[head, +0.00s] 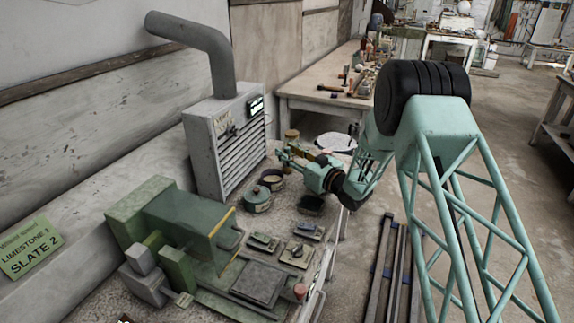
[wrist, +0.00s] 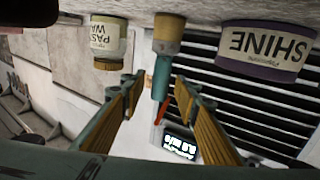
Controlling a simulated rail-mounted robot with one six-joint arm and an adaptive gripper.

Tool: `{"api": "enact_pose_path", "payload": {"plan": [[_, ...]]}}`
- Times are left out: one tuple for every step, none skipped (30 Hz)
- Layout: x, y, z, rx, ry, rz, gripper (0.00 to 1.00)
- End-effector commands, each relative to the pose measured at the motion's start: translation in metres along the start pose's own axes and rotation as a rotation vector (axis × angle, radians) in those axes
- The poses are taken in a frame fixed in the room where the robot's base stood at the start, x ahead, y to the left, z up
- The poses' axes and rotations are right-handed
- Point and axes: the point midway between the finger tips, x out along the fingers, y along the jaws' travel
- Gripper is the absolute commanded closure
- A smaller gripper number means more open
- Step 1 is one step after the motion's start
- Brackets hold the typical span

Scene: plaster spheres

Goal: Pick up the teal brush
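The teal brush (wrist: 160,82) shows in the wrist view, which is upside down. My gripper (wrist: 161,88) is open, with one yellow-ribbed finger on each side of the brush. Gaps show between the fingers and the brush; how deep it lies between them is hard to tell. In the head view my gripper (head: 288,158) reaches low over the bench's far part. I cannot pick out the brush there.
In the wrist view a paste wax jar (wrist: 108,40) and a purple-banded SHINE tin (wrist: 265,52) flank the brush. In the head view a grey slatted unit (head: 228,135) stands behind my gripper. A lidded teal pot (head: 257,199) and a green machine (head: 185,225) are nearer.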

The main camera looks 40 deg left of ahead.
Motion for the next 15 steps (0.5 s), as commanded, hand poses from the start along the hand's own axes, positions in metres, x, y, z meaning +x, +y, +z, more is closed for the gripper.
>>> {"api": "enact_pose_path", "payload": {"plan": [[-0.0001,0.0,0.0,0.0,0.0,0.0,0.71],[-0.0001,0.0,-0.0001,0.0,0.0,0.0,0.71],[-0.0001,0.0001,0.0,0.0,0.0,0.0,0.71],[-0.0001,0.0001,0.0,0.0,0.0,0.0,0.71],[-0.0001,0.0001,0.0,0.0,0.0,0.0,0.71],[-0.0001,0.0,-0.0001,0.0,0.0,0.0,0.74],[-0.0001,0.0,-0.0001,0.0,0.0,0.0,0.77],[-0.0001,0.0,-0.0001,0.0,0.0,0.0,0.79],[-0.0002,0.0001,0.0,0.0,0.0,0.0,0.83],[-0.0002,0.0001,0.0,0.0,0.0,0.0,0.86],[-0.0002,0.0001,0.0,0.0,0.0,0.0,0.89],[-0.0002,0.0001,0.0,0.0,0.0,0.0,0.92],[-0.0002,0.0001,0.0,0.0,0.0,0.0,0.95],[-0.0002,0.0001,0.0,0.0,0.0,0.0,0.97],[-0.0001,0.0001,-0.0003,0.0,0.0,0.0,0.97]]}}
